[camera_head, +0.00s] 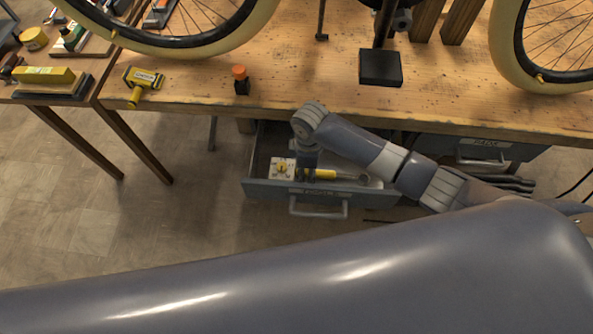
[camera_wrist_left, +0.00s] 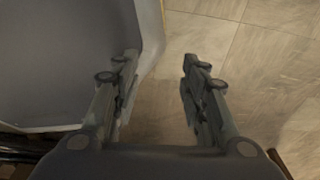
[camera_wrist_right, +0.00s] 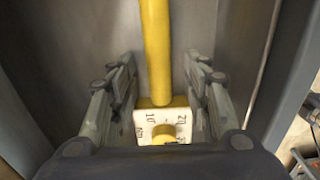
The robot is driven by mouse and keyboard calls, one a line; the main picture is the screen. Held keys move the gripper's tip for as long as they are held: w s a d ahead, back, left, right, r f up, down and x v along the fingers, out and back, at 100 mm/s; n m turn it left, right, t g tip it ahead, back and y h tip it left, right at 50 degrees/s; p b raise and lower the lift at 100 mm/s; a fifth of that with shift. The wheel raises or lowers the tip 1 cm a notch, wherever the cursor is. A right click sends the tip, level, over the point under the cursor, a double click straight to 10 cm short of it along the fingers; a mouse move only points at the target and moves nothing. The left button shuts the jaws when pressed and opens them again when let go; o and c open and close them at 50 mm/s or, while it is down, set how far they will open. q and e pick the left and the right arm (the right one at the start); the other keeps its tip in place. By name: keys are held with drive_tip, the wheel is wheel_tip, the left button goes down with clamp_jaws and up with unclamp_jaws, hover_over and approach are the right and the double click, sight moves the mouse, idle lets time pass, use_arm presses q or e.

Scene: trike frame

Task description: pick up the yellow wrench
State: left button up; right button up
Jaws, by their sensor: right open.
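The yellow wrench (camera_head: 322,174) lies in the open drawer, its yellow handle to the left and a grey metal end to the right. A white block with a numbered yellow dial (camera_head: 280,170) is at the handle's left end. My right gripper (camera_head: 304,176) reaches down into the drawer over the handle, partly hidden by its arm. In the right wrist view, the open right gripper (camera_wrist_right: 160,78) has the yellow handle (camera_wrist_right: 156,45) between its fingers, with gaps on both sides. The white dial block (camera_wrist_right: 146,120) shows nearer the palm. My left gripper (camera_wrist_left: 160,65) is open and empty.
The drawer (camera_head: 265,188) has grey walls close around the right gripper and sits under the wooden workbench (camera_head: 300,85). Bare floor lies to the left.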

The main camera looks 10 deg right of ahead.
clamp_jaws()
idle(0.3)
